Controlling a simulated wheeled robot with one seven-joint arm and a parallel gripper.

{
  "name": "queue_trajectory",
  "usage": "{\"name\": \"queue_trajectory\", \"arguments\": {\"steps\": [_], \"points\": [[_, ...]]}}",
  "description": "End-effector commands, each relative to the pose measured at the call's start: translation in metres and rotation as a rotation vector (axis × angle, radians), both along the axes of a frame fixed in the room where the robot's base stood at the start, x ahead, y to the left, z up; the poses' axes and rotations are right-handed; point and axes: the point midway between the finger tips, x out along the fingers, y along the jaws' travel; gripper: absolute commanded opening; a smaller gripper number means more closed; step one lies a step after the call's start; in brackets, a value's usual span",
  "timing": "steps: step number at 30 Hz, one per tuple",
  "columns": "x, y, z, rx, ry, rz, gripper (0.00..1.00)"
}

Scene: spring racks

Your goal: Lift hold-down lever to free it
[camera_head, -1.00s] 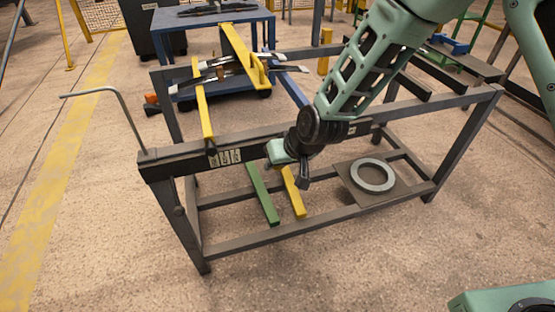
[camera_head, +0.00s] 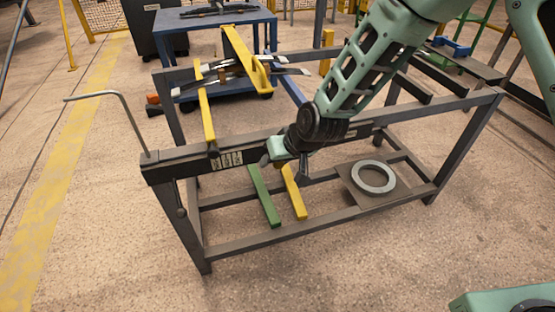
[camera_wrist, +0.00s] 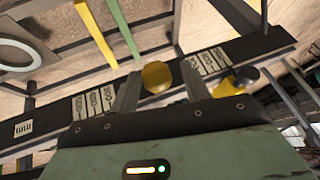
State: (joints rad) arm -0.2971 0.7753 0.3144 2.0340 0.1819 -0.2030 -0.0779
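A long yellow bar (camera_head: 206,112) with a dark end lies across the rack's left part, down to the front rail. Its yellow and black end also shows right of my gripper in the wrist view (camera_wrist: 236,82). A second, angled yellow piece (camera_head: 243,58) stands higher towards the rear rail. I cannot tell which is the hold-down lever. My gripper (camera_head: 284,160) is at the front rail, right of the long bar. In the wrist view its fingers (camera_wrist: 158,90) are apart, with a rounded yellow end (camera_wrist: 157,76) showing between them. Contact with it cannot be told.
The dark front rail (camera_head: 190,165) carries white labels. A bent grey rod (camera_head: 128,118) rises at its left end. Green (camera_head: 264,196) and yellow (camera_head: 294,193) bars and a grey ring (camera_head: 373,177) are lower down. A blue table (camera_head: 215,18) stands behind.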

Motion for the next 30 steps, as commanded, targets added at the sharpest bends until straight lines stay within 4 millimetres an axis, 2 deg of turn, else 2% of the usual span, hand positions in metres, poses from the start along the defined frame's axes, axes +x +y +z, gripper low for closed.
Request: {"name": "queue_trajectory", "arguments": {"steps": [5,10,24,30], "points": [[-0.002,-0.001,0.000,-0.002,0.004,0.000,0.47],[-0.007,-0.009,0.016,-0.001,0.002,-0.001,0.47],[-0.047,-0.050,0.105,-0.001,-0.001,-0.003,0.47],[-0.060,-0.063,0.134,0.000,0.000,-0.002,0.47]]}}
